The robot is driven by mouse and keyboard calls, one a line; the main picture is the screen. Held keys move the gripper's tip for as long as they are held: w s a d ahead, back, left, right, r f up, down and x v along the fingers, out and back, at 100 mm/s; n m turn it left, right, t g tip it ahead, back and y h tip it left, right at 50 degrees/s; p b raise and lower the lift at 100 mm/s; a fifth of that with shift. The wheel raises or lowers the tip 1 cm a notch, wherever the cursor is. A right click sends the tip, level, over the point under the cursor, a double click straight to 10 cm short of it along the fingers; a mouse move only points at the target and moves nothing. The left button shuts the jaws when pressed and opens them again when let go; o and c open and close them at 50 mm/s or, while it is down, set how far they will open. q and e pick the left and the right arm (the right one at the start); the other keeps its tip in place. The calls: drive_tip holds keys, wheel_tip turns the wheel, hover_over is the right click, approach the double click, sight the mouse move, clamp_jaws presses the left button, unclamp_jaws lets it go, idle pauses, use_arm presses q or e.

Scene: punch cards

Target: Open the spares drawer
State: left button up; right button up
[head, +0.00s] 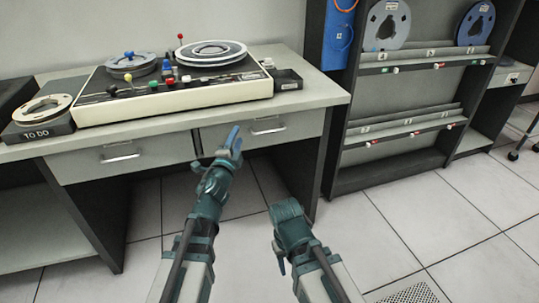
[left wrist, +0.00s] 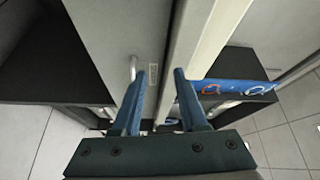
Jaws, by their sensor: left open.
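The desk has two grey drawers, a left one (head: 95,160) and a right one (head: 300,124), both looking shut. The left drawer has a metal bar handle (head: 120,156), the right one a similar handle (head: 267,128). I cannot read which is the spares drawer. My left gripper (head: 234,140) is open and empty, in front of the right drawer, left of its handle in the head view. In the left wrist view a handle (left wrist: 133,68) and a small label (left wrist: 153,75) show just beyond the fingers, apart from them. My right arm is low in front; its jaws are unclear.
A tape machine (head: 175,88) and a reel on a "TO DO" tray (head: 40,125) stand on the desktop (head: 325,92). The tiled floor in front is open.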

sight(270, 131)
use_arm(q)
drive_tip(key=shift+d+f+m+g+h+b, duration=0.6)
drive_tip(key=shift+d+f+m+h+b, duration=1.4)
drive_tip(key=shift+f+m+h+b, duration=0.95)
drive_tip(key=shift+m, duration=0.45)
drive_tip(key=p+x, duration=0.2)
drive_tip(key=x, duration=1)
drive_tip(key=shift+w+d, duration=0.2)
drive_tip(key=shift+d, duration=0.05)
use_arm(e)
wheel_tip(270, 131, down, 6)
use_arm(q)
clamp_jaws()
drive_tip(key=shift+s, duration=0.1)
